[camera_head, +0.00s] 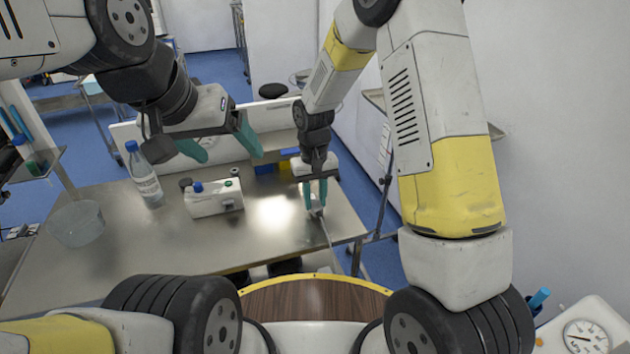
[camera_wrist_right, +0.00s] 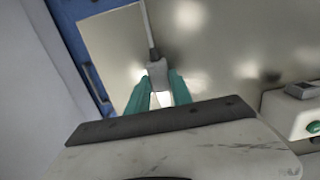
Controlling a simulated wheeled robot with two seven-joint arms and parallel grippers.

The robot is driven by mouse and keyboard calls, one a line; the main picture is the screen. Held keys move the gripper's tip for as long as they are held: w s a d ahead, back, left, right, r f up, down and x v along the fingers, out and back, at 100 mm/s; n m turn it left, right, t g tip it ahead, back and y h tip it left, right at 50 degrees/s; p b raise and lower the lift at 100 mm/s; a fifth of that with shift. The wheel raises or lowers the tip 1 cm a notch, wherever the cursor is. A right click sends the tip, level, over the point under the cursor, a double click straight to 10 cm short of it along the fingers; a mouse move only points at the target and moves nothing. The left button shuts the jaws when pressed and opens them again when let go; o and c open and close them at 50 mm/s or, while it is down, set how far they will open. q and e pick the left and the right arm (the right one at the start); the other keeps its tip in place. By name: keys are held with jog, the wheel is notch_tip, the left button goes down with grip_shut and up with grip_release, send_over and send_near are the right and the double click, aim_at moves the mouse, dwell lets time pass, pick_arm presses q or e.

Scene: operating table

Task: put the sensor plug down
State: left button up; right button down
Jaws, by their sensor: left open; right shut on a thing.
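I cannot tell whether the plug touches the table. My left gripper (camera_head: 225,148) is open and empty above the back of the table.
A white device (camera_head: 214,200) with a blue knob stands left of my right gripper. A bottle with a blue cap (camera_head: 146,180) and a clear bowl (camera_head: 76,224) stand further left. The front middle of the table is clear.

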aim_at(315, 201)
jog(key=shift+f, duration=0.5)
jog(key=c, duration=1.1)
grip_release()
jog(key=shift+c, duration=0.2)
jog(key=shift+r, duration=0.1)
jog(key=s+d+r+t, duration=0.1)
jog(key=d+r, duration=0.1)
jog(key=r, duration=0.8)
jog(key=s+d+r, duration=0.1)
jog(key=d+r, duration=0.1)
jog(key=r, duration=0.7)
jog(key=s+d+r+m+t+y, duration=0.1)
jog(key=s+d+r+t, duration=0.2)
jog(key=s+d+r, duration=0.2)
jog(key=s+d+r+m+t+y, duration=0.1)
jog(key=s+d+r, duration=0.3)
jog(key=s, duration=0.8)
jog(key=shift+d+r+m+t, duration=0.35)
jog(key=shift+d+m+t, duration=0.15)
jog(key=shift+t, duration=0.4)
jog(key=shift+s, duration=0.1)
